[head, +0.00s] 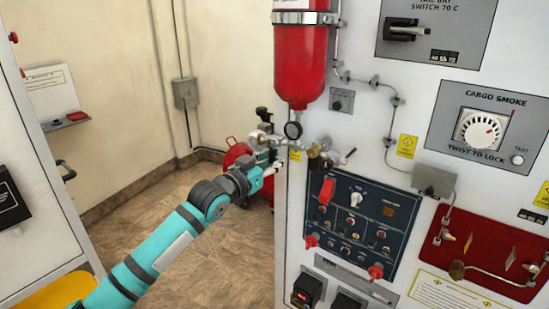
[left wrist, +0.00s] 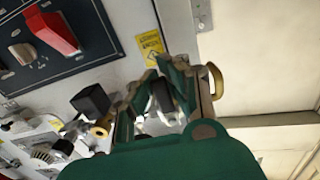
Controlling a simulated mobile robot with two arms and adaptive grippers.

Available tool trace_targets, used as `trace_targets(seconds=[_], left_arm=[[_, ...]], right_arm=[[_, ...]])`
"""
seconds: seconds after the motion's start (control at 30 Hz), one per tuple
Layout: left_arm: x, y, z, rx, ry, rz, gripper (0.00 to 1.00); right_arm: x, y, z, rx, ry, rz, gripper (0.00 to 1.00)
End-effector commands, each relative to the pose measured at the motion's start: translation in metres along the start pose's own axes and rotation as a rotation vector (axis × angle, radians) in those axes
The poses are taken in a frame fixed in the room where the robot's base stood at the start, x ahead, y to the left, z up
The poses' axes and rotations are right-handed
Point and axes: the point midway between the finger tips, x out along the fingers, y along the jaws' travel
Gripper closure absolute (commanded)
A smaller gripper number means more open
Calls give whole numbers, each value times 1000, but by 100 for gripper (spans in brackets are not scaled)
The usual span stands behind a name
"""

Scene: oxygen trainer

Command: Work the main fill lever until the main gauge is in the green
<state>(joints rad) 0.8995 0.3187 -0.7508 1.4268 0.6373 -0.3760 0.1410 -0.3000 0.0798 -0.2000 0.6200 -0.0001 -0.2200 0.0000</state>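The gauge (head: 293,130) hangs just below the red cylinder (head: 300,62) on the white panel; its face is too small to read for colour. Valve fittings with a black knob (head: 263,113) stand to its left, and a brass valve (head: 318,153) with a dark handle to its right. I cannot tell which part is the main fill lever. My left gripper (head: 272,168) is at the fittings, below and left of the gauge. In the left wrist view its fingers (left wrist: 157,85) are close around a dark part (left wrist: 162,98); contact is unclear. My right gripper is out of view.
A dark switch panel (head: 350,222) with red guards sits below the valve. A red round vessel (head: 238,160) stands on the floor behind my left gripper. A red plate with piping (head: 490,255) is at lower right. The brown floor (head: 215,260) in the middle is clear.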

Motion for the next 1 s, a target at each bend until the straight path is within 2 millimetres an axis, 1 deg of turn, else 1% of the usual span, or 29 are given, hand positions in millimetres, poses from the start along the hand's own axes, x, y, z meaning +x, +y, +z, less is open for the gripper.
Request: trace_targets(seconds=[0.03,0.2,0.23,0.47,0.57,0.67,0.77,1.0], left_arm=[[0,-1,1,-1,-1,-1,85],[0,0,-2,-2,6,0,63],[0,0,-3,-2,7,0,62],[0,0,-5,-3,11,0,62],[-4,0,-5,-3,11,1,62],[-15,-1,-4,-3,12,0,62],[-32,-1,-3,-4,10,0,62],[-83,-1,-2,-1,8,-2,62]], right_arm=[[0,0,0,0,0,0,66],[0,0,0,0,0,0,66],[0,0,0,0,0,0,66],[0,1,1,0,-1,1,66],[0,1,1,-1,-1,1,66],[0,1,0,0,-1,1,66],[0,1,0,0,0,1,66],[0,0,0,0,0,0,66]])
